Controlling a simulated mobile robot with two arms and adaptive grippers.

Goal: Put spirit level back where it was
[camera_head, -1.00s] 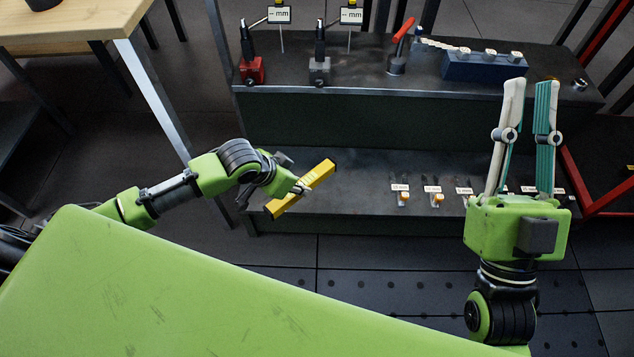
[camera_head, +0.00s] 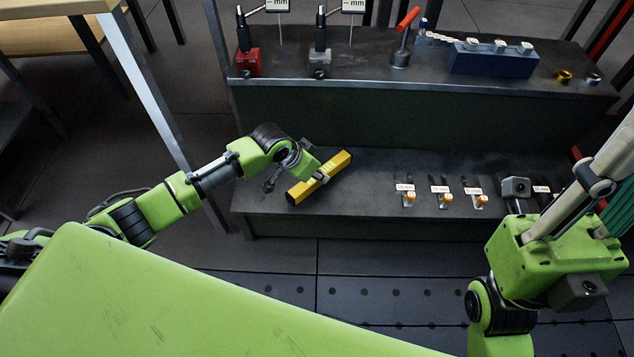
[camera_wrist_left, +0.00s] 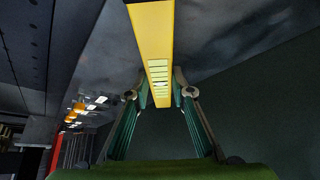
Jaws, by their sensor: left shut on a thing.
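The yellow spirit level (camera_head: 335,164) is held in my left gripper (camera_head: 318,176) at the left end of the low dark shelf (camera_head: 370,205). It lies at a slant in the head view, its right end farther back. In the left wrist view the yellow level (camera_wrist_left: 152,35) runs between the two fingers (camera_wrist_left: 160,95), which are shut on it. Whether it touches the shelf I cannot tell. My right gripper (camera_head: 625,170) is at the right edge of the head view, partly cut off, with its fingertips out of frame.
Several small labelled tools with orange ends (camera_head: 445,199) lie on the low shelf to the right. The upper shelf holds a red-based stand (camera_head: 249,63), a grey-based stand (camera_head: 319,64), a red-handled tool (camera_head: 402,45) and a blue block (camera_head: 492,60). A wooden table (camera_head: 55,7) stands at left.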

